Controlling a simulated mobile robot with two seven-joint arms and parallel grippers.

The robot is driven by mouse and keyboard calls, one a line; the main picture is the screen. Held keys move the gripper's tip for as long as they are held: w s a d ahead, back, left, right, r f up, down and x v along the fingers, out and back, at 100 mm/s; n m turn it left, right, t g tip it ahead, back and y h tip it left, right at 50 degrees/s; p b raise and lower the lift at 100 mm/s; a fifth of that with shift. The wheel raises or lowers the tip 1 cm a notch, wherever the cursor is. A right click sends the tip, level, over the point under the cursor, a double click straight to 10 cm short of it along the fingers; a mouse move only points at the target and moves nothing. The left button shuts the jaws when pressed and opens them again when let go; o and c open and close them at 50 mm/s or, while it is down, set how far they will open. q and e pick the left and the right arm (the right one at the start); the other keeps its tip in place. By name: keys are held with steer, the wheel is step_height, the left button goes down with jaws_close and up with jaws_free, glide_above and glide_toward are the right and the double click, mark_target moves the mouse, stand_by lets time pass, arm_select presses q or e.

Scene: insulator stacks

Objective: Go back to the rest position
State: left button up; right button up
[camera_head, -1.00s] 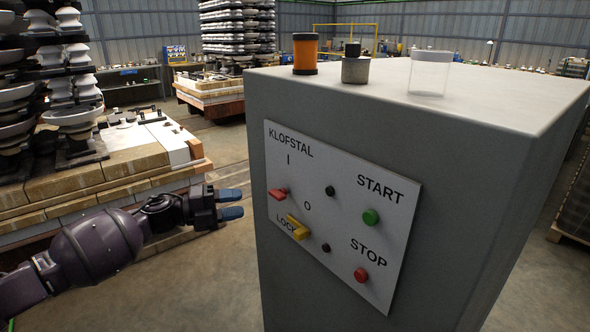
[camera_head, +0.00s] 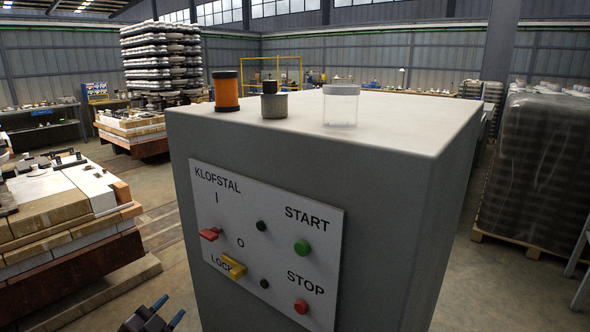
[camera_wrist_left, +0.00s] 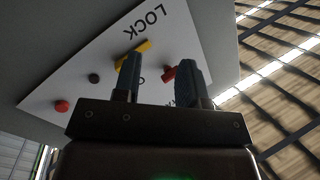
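My left gripper (camera_head: 168,313) shows at the bottom edge of the head view, in front of and below the grey control cabinet (camera_head: 400,190). Its two blue-grey fingers are apart with nothing between them. In the left wrist view the open fingers (camera_wrist_left: 158,80) point toward the white panel (camera_wrist_left: 60,88), which shows upside down. The panel carries a red switch (camera_head: 209,234), a yellow lock handle (camera_head: 233,267), a green START button (camera_head: 302,246) and a red STOP button (camera_head: 301,306). I cannot see my right gripper.
An orange container (camera_head: 226,92), a grey pot (camera_head: 274,105) and a clear jar (camera_head: 341,107) stand on the cabinet top. A loaded pallet (camera_head: 60,225) stands at left. A wrapped stack (camera_head: 535,170) stands at right. Open floor shows on both sides.

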arm_select(q)
steer(key=s+f+n+g+y, duration=0.2)
steer(key=s+f+n, duration=0.3)
steer(key=s+f, duration=0.4)
steer(key=s+f+n+g+y, duration=0.3)
steer(key=s+f, duration=0.7)
steer(key=s, duration=0.7)
steer(key=shift+a+n, duration=0.25)
steer(key=shift+n, duration=0.65)
arm_select(e)
steer(key=shift+w+r, duration=0.1)
